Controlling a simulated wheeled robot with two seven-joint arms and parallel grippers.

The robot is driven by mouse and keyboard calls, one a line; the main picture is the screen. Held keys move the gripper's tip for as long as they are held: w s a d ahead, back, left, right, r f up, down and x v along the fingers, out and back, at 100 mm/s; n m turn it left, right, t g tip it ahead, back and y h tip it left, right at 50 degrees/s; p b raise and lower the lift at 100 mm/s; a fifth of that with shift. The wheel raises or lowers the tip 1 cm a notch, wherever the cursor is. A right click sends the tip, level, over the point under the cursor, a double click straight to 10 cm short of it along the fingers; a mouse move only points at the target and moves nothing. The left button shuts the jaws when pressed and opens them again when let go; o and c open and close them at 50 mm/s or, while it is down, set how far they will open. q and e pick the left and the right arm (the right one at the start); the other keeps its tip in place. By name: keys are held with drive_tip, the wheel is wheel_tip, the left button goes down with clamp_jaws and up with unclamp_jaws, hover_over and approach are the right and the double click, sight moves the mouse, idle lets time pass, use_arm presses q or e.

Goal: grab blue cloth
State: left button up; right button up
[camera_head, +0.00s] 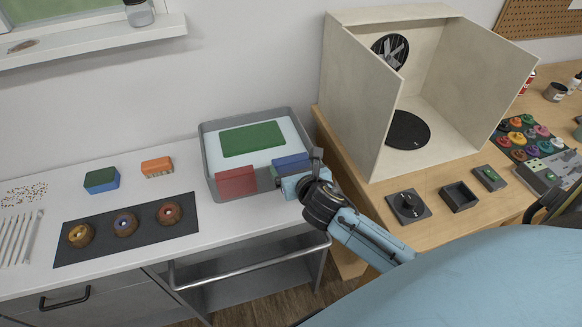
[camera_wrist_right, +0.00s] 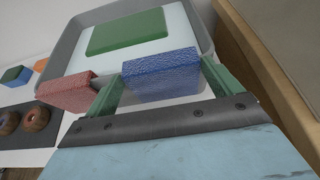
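The blue cloth, a textured block-like piece (camera_head: 290,163), hangs at the front right rim of a grey tray (camera_head: 205,148). A red cloth (camera_head: 236,181) is beside it on the left at the same rim. My right gripper (camera_head: 297,168) is at the blue cloth. In the right wrist view the blue cloth (camera_wrist_right: 160,76) lies between the green fingertips, one on each side. The fingers stand wide apart, very close to its sides; I cannot tell whether they touch it. My left gripper is not in view.
A flat green piece (camera_head: 252,138) lies on the tray's white inside. Left are a green-blue sponge (camera_head: 102,180), an orange block (camera_head: 157,167) and a dark mat (camera_head: 85,254) with donut-shaped items. Right, a pale open booth (camera_head: 450,95) stands on the wooden table.

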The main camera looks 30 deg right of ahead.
drive_tip(key=shift+c, duration=0.6)
